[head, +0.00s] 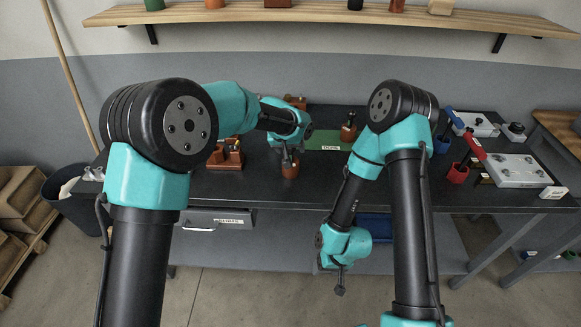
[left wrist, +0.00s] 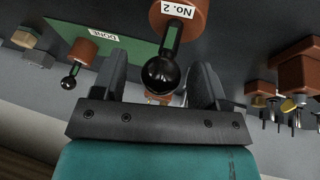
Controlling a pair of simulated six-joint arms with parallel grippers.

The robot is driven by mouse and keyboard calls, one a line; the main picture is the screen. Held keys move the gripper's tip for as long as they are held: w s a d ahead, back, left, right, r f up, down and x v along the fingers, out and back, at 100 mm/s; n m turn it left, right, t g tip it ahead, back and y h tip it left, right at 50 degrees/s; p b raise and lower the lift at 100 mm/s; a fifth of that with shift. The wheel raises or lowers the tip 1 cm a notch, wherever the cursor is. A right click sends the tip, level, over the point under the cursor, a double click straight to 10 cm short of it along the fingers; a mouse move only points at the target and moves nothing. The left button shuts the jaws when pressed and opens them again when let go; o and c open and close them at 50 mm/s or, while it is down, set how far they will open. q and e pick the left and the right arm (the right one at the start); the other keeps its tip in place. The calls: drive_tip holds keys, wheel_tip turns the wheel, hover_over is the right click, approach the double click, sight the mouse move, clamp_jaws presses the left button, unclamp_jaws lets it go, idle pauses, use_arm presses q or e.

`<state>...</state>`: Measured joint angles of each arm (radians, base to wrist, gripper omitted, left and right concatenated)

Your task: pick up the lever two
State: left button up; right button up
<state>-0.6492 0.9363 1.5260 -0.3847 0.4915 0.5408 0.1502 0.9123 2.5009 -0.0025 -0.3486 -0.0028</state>
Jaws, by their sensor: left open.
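Lever two has a round brown base labelled "No. 2" (left wrist: 178,12) and a dark stem with a black ball knob (left wrist: 163,76). In the head view its brown base (head: 290,171) stands on the dark bench, its top partly hidden by my left gripper (head: 290,156). In the left wrist view my left gripper (left wrist: 160,68) is open, with a finger on each side of the knob and visible gaps. My right gripper (head: 340,283) hangs low in front of the bench, away from the lever; its jaws are too small to read.
A green "DONE" mat (head: 323,146) lies behind and right of the lever, with another knobbed lever (head: 348,132) at its right end. A brown block with small tools (head: 226,160) stands left. Red (head: 457,173) and blue-handled items and a pale plate (head: 516,169) occupy the right.

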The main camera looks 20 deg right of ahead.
use_arm(q)
drive_tip(key=shift+c, duration=0.5)
clamp_jaws()
